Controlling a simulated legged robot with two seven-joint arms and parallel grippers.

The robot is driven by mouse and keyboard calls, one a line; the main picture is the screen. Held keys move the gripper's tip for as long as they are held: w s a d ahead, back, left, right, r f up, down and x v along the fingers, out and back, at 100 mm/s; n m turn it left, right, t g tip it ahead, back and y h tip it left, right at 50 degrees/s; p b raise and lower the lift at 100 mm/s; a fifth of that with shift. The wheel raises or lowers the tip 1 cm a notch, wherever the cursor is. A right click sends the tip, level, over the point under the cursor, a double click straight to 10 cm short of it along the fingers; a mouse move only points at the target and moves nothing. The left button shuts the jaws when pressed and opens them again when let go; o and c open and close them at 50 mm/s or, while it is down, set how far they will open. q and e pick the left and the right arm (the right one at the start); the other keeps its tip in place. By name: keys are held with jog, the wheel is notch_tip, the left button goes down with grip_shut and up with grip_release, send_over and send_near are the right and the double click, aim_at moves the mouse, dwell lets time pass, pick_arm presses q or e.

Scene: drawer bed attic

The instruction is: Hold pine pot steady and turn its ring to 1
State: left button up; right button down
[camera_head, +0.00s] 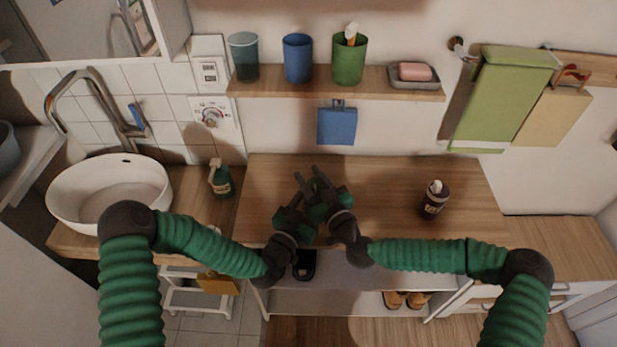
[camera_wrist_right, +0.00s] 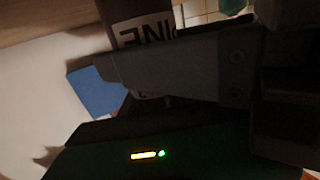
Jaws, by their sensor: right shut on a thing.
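The pine pot (camera_wrist_right: 145,32) shows in the right wrist view as a brown body with a white label whose letters "INE" read upside down. In the head view my two hands hide it. A pale band with small dark marks, perhaps the ring (camera_wrist_right: 165,101), shows just below the grey finger; its setting is not clear. My right gripper (camera_head: 311,180) is shut on the pot, above the wooden counter (camera_head: 390,180). My left gripper (camera_head: 308,210) is close against the right one; its fingers are hidden or too dark to judge.
A dark bottle with a white cap (camera_head: 434,200) stands right on the counter. A green soap bottle (camera_head: 221,178) and white basin (camera_head: 110,190) are left. The counter's right half is mostly clear.

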jog(key=shift+w+d+m+h, duration=0.2)
jog(key=shift+d+m+h, duration=0.1)
jog(key=shift+h, duration=0.2)
jog(key=c, duration=0.9)
grip_release()
jog(key=shift+s, duration=0.1)
jog(key=shift+s, duration=0.1)
jog(key=v, duration=1.1)
jog(key=shift+s+d+f, duration=0.2)
jog(key=shift+s+f, duration=0.05)
jog(key=shift+s, duration=0.1)
